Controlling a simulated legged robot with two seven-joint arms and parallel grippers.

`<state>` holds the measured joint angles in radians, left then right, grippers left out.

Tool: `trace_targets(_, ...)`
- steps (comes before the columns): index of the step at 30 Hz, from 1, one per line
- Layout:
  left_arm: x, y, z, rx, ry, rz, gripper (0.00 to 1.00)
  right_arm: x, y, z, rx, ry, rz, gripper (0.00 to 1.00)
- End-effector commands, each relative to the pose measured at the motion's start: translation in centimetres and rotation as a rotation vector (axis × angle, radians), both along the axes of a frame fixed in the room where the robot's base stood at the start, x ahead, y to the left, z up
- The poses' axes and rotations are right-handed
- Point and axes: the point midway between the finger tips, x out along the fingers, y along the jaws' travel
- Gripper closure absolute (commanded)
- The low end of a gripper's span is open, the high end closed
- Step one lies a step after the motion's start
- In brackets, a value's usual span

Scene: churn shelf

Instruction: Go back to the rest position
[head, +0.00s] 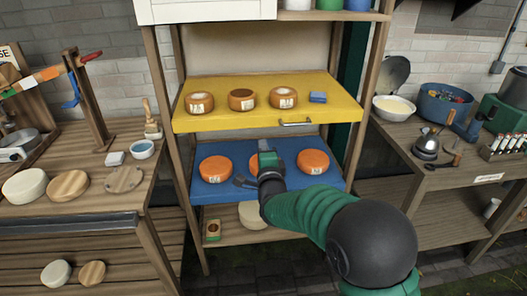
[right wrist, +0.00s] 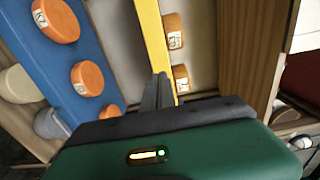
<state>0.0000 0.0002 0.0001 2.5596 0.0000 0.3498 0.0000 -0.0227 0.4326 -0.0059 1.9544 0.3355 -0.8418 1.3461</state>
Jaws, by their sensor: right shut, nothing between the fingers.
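My right gripper (head: 265,146) is in front of the blue shelf board, its fingers shut and empty. In the right wrist view its dark fingers (right wrist: 158,92) are together, pointing at the shelf. The wrist hides part of the middle orange cheese (head: 255,164) on the blue board (head: 285,182). The other two orange cheeses stand to the left (head: 216,169) and right (head: 313,161) of it. I see no contact between gripper and cheese. My left gripper is not in view.
Wooden posts frame the shelf. A left bench (head: 100,190) and a right table (head: 410,150) hold other goods. A pale round item (head: 252,215) lies on the lower shelf.

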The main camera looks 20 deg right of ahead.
Motion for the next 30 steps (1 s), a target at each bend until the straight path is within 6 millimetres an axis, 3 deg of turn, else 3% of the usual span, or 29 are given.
trace_targets(8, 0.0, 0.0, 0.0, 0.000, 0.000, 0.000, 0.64, -1.2, 0.4, -0.5, -0.014, 0.020, 0.006, 1.00)
trace_targets(11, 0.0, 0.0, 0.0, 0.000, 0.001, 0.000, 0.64, -2.7, 1.4, -3.0, -0.130, 0.163, 0.060, 1.00)
trace_targets(14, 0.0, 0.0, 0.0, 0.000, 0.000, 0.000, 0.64, -6.9, 3.1, -8.3, -0.375, 0.442, 0.208, 1.00)
trace_targets(18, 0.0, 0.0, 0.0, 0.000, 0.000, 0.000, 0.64, -15.6, 4.8, -15.4, -0.724, 0.796, 0.506, 1.00)
trace_targets(21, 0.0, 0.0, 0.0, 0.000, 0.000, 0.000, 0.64, -21.2, 5.2, -18.5, -0.897, 0.954, 0.705, 1.00)
trace_targets(29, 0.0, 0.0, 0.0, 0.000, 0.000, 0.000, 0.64, -34.3, 4.9, -22.8, -1.195, 1.199, 1.193, 1.00)
trace_targets(30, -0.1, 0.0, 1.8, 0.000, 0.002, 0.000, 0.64, -35.1, 4.8, -21.2, -1.214, 1.209, 1.229, 1.00)
